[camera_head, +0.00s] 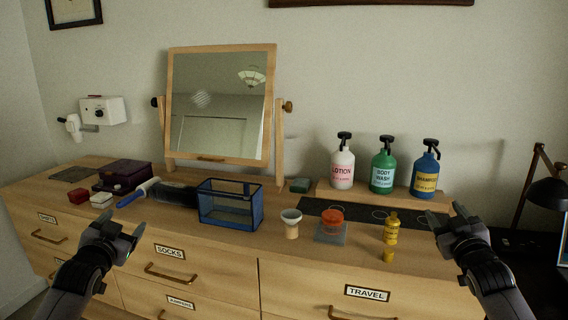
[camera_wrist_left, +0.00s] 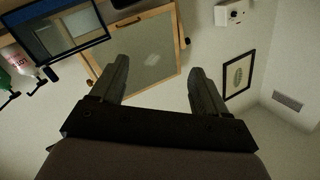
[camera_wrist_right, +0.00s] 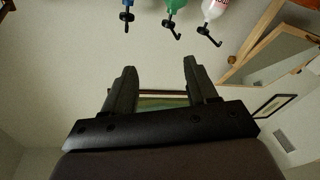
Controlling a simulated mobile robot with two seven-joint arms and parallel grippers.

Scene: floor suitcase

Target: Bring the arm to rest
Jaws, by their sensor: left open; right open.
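My left gripper (camera_head: 122,236) is open and empty, held up in front of the dresser's left part. In the left wrist view its two fingers (camera_wrist_left: 160,85) stand apart with nothing between them. My right gripper (camera_head: 454,222) is open and empty at the right, in front of the dresser's right end. In the right wrist view its fingers (camera_wrist_right: 160,85) are apart, with only the wall and a picture frame behind them.
The dresser (camera_head: 225,262) carries a mirror (camera_head: 220,105), a blue clear bin (camera_head: 229,205), a small cup (camera_head: 291,222), an orange-lidded jar (camera_head: 332,220) and a yellow bottle (camera_head: 391,230). Lotion (camera_head: 342,168), body wash (camera_head: 383,175) and shampoo (camera_head: 426,176) pumps stand behind. A lamp (camera_head: 548,190) is at right.

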